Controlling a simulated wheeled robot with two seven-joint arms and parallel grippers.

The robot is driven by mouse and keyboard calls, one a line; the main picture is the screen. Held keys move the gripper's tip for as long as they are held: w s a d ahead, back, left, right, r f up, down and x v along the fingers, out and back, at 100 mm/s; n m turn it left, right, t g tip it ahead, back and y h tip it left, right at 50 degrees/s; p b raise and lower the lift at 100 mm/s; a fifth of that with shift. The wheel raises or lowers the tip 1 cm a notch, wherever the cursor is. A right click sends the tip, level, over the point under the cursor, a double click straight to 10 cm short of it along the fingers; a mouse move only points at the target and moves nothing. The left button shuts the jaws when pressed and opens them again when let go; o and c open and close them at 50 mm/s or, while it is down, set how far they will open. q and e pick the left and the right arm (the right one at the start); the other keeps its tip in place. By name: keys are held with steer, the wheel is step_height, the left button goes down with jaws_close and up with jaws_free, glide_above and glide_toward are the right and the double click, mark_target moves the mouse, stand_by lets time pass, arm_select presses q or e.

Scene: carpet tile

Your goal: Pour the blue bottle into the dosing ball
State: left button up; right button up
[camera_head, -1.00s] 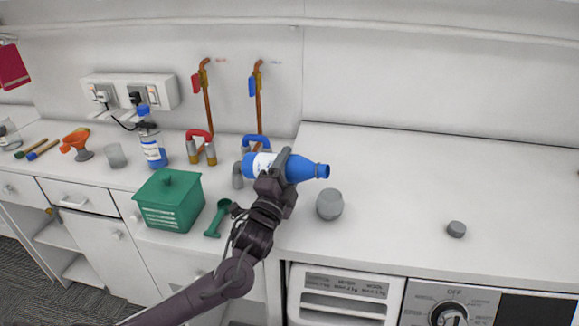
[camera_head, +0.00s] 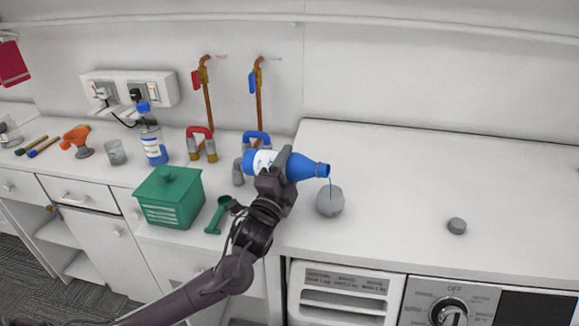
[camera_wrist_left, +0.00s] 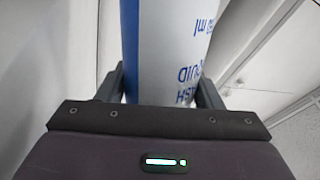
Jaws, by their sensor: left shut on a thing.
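The blue bottle (camera_head: 304,169) with a white label lies tilted nearly level in my left gripper (camera_head: 275,172), its mouth pointing right. A thin blue stream runs down from the mouth toward the grey dosing ball (camera_head: 329,202), which stands on the white top just below and right of the mouth. In the left wrist view the labelled bottle body (camera_wrist_left: 165,50) sits between the two fingers, and the gripper (camera_wrist_left: 165,85) is shut on it. The ball's opening and the level inside are too small to tell. My right gripper is out of view.
A small grey cap (camera_head: 456,226) lies on the machine top at right. A green box (camera_head: 168,200) and green scoop (camera_head: 217,215) stand left of my arm.

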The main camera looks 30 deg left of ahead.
arm_select(q)
steer(key=shift+f+m, duration=0.15)
steer(key=shift+m, duration=0.25)
stand_by(1.0)
steer(key=shift+m, duration=0.3)
stand_by(0.8)
